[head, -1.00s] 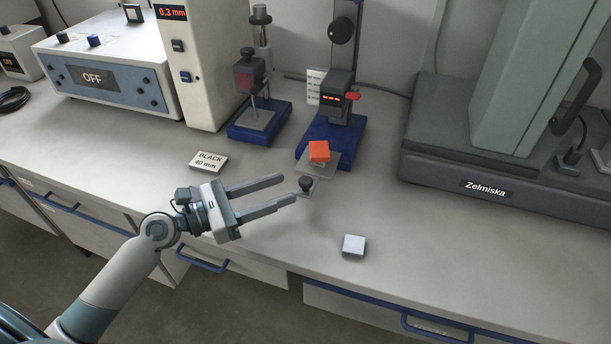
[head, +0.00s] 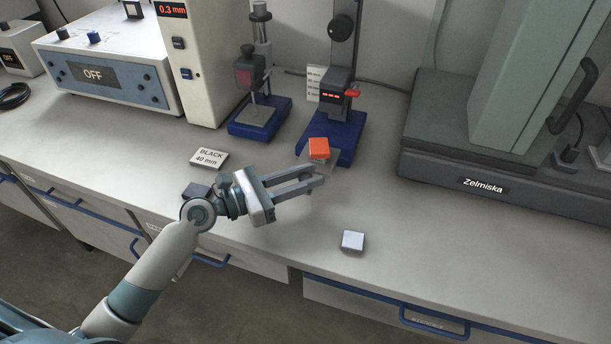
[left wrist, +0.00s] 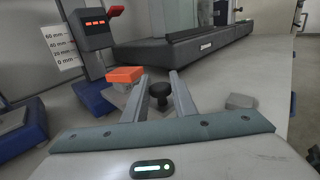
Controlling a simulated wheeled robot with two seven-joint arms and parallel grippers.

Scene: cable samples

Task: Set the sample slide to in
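The sample slide is a flat light plate (head: 331,157) at the front of a blue-based stand (head: 343,132). An orange block (head: 319,148) sits at its back part. The slide's dark round knob (left wrist: 160,92) shows in the left wrist view between my fingers. In the head view the fingers hide the knob. My left gripper (head: 315,175) is open, low over the bench in front of the stand, with a finger to each side of the knob. I cannot tell whether either finger touches it. My right gripper is not in view.
A white block (head: 353,241) lies on the bench to the right of my gripper. A "BLACK 40 mm" label (head: 209,158) lies to the left. A smaller blue-based stand (head: 259,118) and the large grey Zelmiska machine (head: 485,186) flank the slide's stand.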

